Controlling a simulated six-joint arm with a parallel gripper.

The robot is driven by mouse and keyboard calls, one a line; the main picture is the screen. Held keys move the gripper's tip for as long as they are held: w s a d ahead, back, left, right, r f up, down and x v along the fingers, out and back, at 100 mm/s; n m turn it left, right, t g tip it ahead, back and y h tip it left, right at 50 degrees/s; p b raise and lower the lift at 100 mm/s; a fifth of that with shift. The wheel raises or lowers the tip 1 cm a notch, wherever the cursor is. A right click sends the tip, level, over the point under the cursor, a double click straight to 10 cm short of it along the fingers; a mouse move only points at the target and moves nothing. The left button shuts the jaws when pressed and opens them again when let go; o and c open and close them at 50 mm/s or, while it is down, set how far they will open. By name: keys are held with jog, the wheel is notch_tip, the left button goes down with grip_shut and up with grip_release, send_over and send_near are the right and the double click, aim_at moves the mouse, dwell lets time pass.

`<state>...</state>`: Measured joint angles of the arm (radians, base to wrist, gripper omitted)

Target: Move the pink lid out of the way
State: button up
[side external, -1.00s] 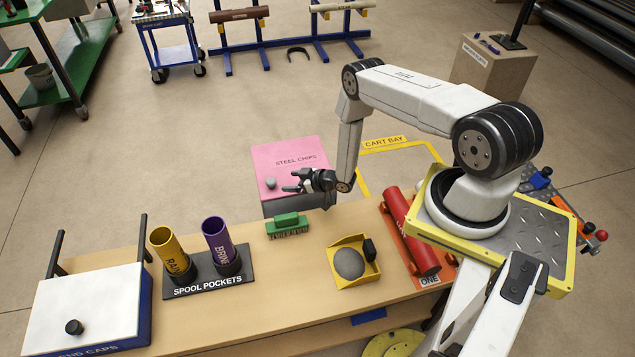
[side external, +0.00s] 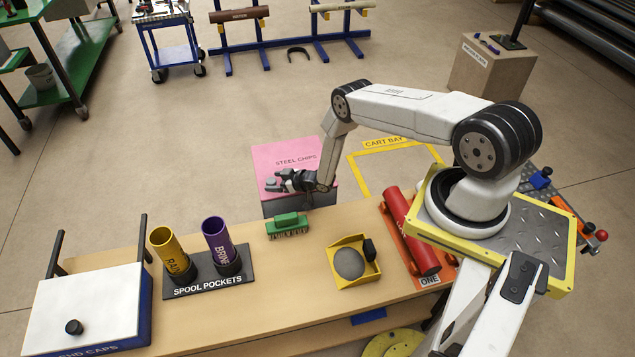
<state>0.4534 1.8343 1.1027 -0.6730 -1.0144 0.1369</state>
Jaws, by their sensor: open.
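The pink lid (side external: 297,152), marked STEEL CHIPS, lies on top of a dark grey bin (side external: 318,198) behind the workbench. My gripper (side external: 277,184) is over the front left part of the lid, at the lid's round grey knob. The fingers are open and reach to the left. They largely cover the knob, and I cannot tell whether they touch it or surround it. The lid lies flat on the bin.
On the bench (side external: 210,310) in front stand a green brush (side external: 287,224), a yellow tray (side external: 355,262) with a grey round thing, yellow and purple spools (side external: 218,240) and a red cylinder (side external: 411,230). Floor behind and left of the bin is clear; a yellow-outlined CART BAY (side external: 385,143) lies to its right.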

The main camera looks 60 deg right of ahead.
grip_shut()
jog(key=shift+s, duration=0.15)
dwell(0.4)
jog(key=shift+s+d+n+y, duration=0.2)
jog(key=shift+s+n+y, duration=0.2)
jog(key=shift+s, duration=0.55)
jog(key=s+d+n+g+y, duration=0.3)
jog(key=s+d+n+y, duration=0.1)
jog(key=s, duration=0.4)
jog(key=s+d+n+g+y, duration=0.3)
jog(key=s+d+n+y, duration=0.1)
jog(key=s+d, duration=0.3)
jog(key=shift+s+n, duration=0.3)
jog(key=shift+s, duration=0.9)
